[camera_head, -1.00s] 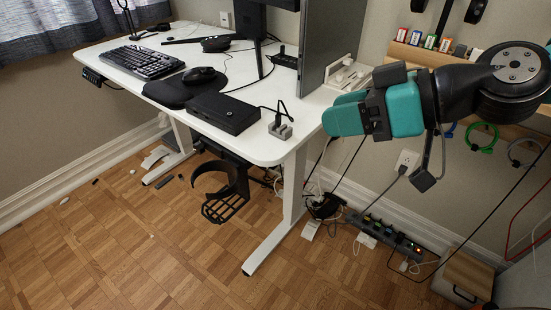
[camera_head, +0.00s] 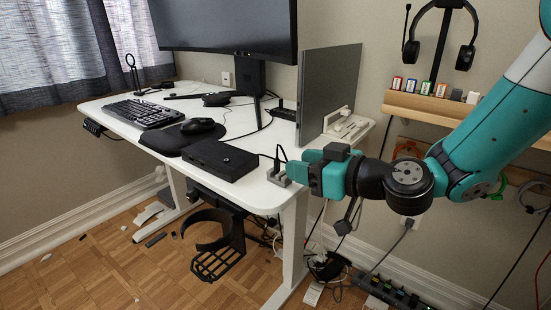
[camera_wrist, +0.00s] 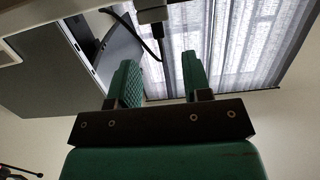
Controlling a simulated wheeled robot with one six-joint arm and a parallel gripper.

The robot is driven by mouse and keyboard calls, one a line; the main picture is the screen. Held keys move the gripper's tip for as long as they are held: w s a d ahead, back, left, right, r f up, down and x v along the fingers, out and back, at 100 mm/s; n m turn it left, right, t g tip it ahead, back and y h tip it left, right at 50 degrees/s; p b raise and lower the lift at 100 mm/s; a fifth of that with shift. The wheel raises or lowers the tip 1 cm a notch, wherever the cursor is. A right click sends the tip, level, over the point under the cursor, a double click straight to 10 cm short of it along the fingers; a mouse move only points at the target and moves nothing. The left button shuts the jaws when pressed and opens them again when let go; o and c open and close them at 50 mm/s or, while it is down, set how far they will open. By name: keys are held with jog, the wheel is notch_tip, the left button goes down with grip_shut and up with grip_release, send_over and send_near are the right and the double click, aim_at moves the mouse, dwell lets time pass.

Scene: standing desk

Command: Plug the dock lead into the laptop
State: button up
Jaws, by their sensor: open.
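The dock lead (camera_head: 277,157) is a thin black cable whose dark plug stands in a small grey holder (camera_head: 278,177) at the desk's front right corner. A black box (camera_head: 220,158) lies left of it, apparently the dock. A large grey panel (camera_head: 331,88) stands upright behind; I cannot tell for sure whether it is the laptop. My gripper (camera_head: 304,169) is open and empty, its teal fingers just right of the holder. In the wrist view, a pale block with a dark cable (camera_wrist: 151,12), likely the holder, lies beyond the open fingers (camera_wrist: 160,80); its details are cut off.
The white desk (camera_head: 262,200) also holds a monitor (camera_head: 230,25), keyboard (camera_head: 146,113) and mouse (camera_head: 198,126). A white slotted stand (camera_head: 347,126) is by the panel. A wooden shelf (camera_head: 440,106) on the wall is near my arm. A cup holder (camera_head: 212,240) hangs under the desk edge.

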aim_at(279, 161)
jog(key=p+x, duration=0.1)
jog(key=x, duration=0.7)
jog(key=shift+w+a+f, duration=0.2)
grip_shut()
